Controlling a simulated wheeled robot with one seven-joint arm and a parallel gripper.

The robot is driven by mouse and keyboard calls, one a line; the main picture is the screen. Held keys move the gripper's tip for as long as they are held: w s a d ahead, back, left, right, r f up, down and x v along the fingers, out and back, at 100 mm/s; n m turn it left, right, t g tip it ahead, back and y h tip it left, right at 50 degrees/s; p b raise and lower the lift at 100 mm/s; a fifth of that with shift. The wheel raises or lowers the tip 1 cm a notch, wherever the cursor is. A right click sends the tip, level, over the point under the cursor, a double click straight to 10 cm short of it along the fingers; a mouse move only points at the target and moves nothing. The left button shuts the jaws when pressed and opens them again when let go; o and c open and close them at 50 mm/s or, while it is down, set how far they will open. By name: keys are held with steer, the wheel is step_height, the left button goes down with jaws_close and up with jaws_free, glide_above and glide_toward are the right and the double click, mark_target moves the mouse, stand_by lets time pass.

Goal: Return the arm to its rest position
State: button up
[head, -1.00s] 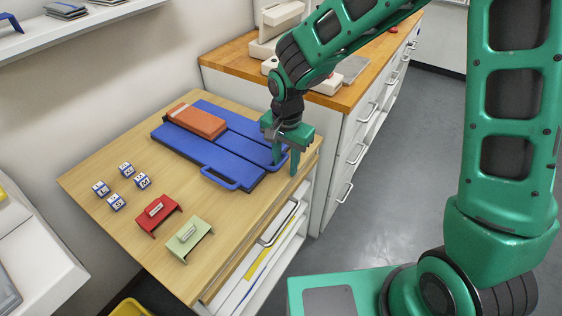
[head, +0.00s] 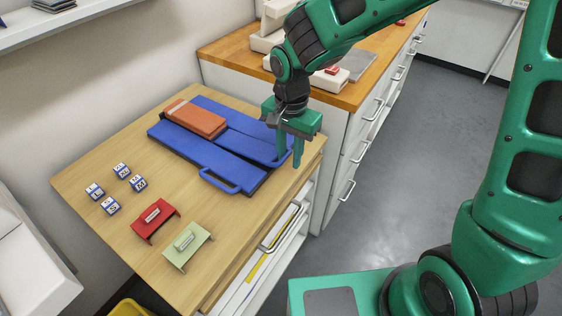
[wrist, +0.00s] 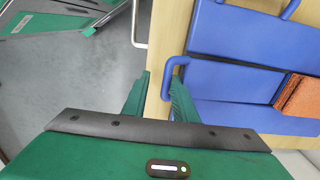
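My gripper (head: 289,160) is above the right edge of the wooden table, pointing down, beside the handle end of the blue boards. In the wrist view my gripper (wrist: 160,78) shows its two fingers apart, with nothing held between them. A blue board's handle (wrist: 170,72) appears close to one finger in that view; I cannot tell whether they touch. My arm reaches in from the upper right of the head view.
The wooden table (head: 112,231) carries blue boards (head: 207,158), an orange block (head: 194,118), several lettered cubes (head: 122,170), a red stand (head: 155,219) and a green stand (head: 188,246). A wood-topped drawer cabinet (head: 240,62) stands behind. The grey floor (head: 400,160) at right is clear.

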steer(key=shift+o, duration=0.2)
steer(key=shift+s+r, duration=0.2)
steer(key=shift+r, duration=0.85)
